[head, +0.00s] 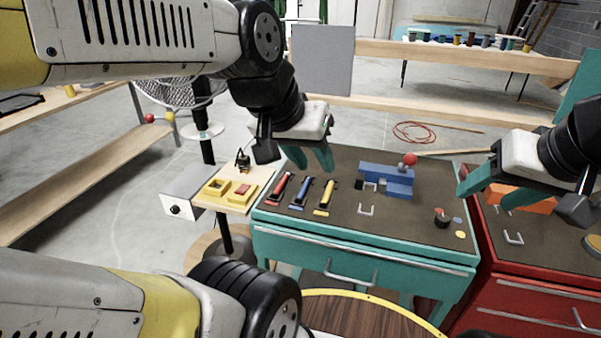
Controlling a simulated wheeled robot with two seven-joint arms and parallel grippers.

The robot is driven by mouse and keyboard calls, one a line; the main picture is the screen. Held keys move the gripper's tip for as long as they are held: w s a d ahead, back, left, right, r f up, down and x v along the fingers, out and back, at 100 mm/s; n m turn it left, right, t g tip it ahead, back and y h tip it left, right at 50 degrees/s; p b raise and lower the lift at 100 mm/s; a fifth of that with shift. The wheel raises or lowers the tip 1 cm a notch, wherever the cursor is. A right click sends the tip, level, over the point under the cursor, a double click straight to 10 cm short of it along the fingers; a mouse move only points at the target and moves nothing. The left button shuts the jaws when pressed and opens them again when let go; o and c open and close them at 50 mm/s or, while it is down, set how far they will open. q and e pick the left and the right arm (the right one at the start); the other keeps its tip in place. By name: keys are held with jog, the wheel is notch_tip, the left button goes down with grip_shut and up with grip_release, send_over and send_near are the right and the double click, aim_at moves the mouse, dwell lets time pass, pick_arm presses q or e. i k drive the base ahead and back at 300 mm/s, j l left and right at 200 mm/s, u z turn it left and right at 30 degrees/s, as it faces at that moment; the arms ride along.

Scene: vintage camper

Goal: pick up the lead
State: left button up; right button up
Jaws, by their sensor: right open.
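I cannot tell for certain which thing is the lead. A thin red coiled cable (415,132) lies on the floor behind the teal workbench. My left gripper (312,160), with teal fingers, hangs over the bench's back left, above the coloured-handled tools. Its fingers look apart, with nothing seen between them.
The teal bench (365,246) carries red (281,187), blue (300,192) and yellow (326,196) handled tools, a blue vise-like block (386,180) and a small dark knob (442,217). A red cabinet (530,300) stands right. A side table (240,203) holds yellow trays (216,187).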

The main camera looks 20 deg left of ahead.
aim_at(279, 189)
jog(key=i+l+u, duration=0.15)
jog(key=u, duration=0.2)
jog(key=i+l+u, duration=0.2)
jog(key=u, duration=0.2)
